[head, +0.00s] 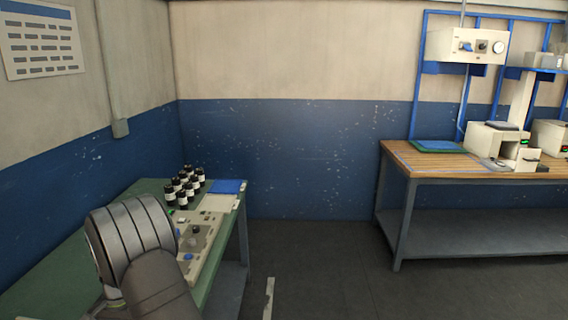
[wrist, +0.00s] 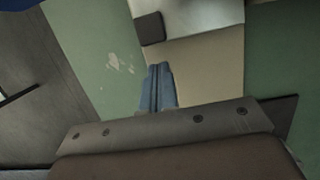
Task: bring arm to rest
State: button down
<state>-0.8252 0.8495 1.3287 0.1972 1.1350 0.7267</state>
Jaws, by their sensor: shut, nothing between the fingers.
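My gripper (wrist: 159,88) shows in the wrist view with its two blue-grey fingers side by side, shut and empty. Beyond the fingers are a beige panel (wrist: 215,70) and the green table top (wrist: 105,50). I cannot tell how far the fingertips are above them. In the head view my arm is a large dark grey shape at the lower left, in front of the green table (head: 60,262). The gripper itself cannot be made out there.
Several dark bottles with white labels (head: 184,188) stand on the green table near a blue pad (head: 229,186) and a beige panel with knobs (head: 205,232). A wooden-topped bench (head: 420,160) with machines stands at the right. The floor (head: 325,270) between them is mostly clear.

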jog(key=shift+s, duration=1.1)
